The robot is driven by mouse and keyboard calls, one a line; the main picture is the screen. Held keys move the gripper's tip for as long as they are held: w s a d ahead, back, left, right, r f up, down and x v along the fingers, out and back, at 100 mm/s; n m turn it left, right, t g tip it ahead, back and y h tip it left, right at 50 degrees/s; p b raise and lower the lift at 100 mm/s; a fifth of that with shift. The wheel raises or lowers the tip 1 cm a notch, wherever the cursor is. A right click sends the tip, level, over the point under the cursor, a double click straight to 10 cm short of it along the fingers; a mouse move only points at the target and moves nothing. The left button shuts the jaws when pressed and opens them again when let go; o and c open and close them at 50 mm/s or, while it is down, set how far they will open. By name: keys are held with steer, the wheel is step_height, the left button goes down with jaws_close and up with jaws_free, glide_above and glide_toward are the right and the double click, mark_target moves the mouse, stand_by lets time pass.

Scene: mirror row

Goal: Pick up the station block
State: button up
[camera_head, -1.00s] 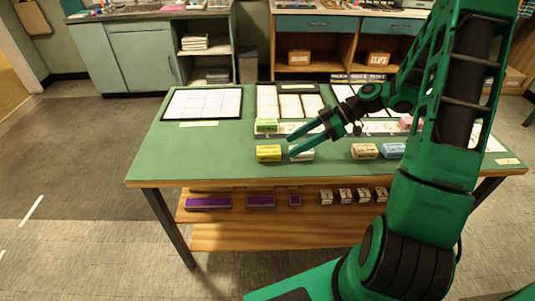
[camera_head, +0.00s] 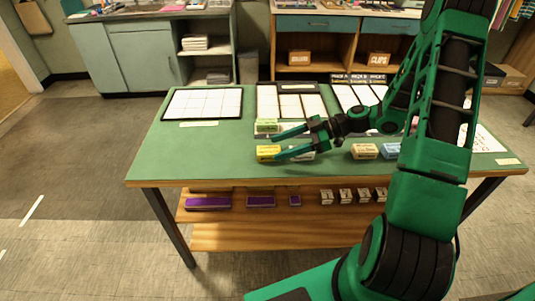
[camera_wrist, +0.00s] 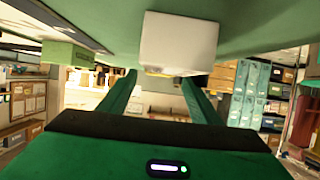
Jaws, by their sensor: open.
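Several small labelled blocks lie on the green table (camera_head: 210,150). I cannot read which one is the station block. In the head view, a yellow block (camera_head: 268,153) is near the front edge, and a mostly hidden white block (camera_head: 307,156) is to its right. My gripper (camera_head: 274,147) is open and empty, pointing left, with its near finger crossing in front of these blocks. In the wrist view, a white block (camera_wrist: 180,42) looms large ahead of my open fingers (camera_wrist: 161,82), and a green block (camera_wrist: 68,55) is to the left.
A green block (camera_head: 266,126) stands behind the yellow one. A tan block (camera_head: 364,151) and a blue block (camera_head: 391,150) are to the right. White gridded boards (camera_head: 203,103) lie at the back. Purple boxes (camera_head: 208,203) are on the shelf below.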

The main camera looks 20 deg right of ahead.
mark_target(269, 150)
steer(key=x, duration=0.4)
steer(key=shift+w+f, duration=0.15)
steer(key=shift+f, duration=0.05)
steer(key=c, duration=1.1)
steer(key=shift+c, duration=0.2)
steer(key=shift+r, duration=0.2)
